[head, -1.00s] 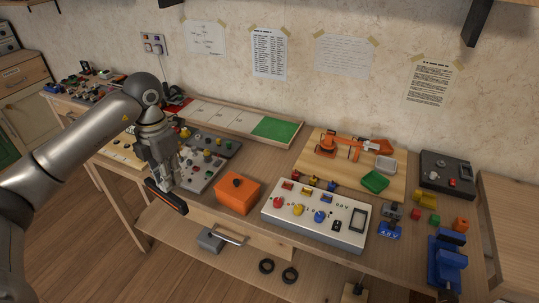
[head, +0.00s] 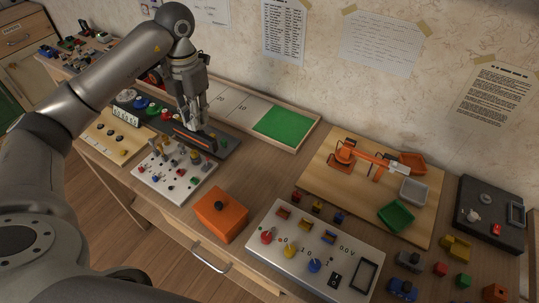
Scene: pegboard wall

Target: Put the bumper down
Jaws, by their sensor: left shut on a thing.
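The bumper (head: 194,141) looks like a dark bar with an orange stripe. My left gripper (head: 191,124) points down and is shut on it. The bumper hangs over the dark panel and the back edge of the white switch board (head: 150,179). I cannot tell whether the bumper touches anything beneath it. My right gripper does not show.
A tray with a green section (head: 284,126) lies along the wall. An orange box with a black knob (head: 221,212) and a white control panel (head: 289,225) stand in front. A wooden board (head: 330,181) carries an orange arm (head: 365,156). Bare tabletop (head: 253,170) lies between them.

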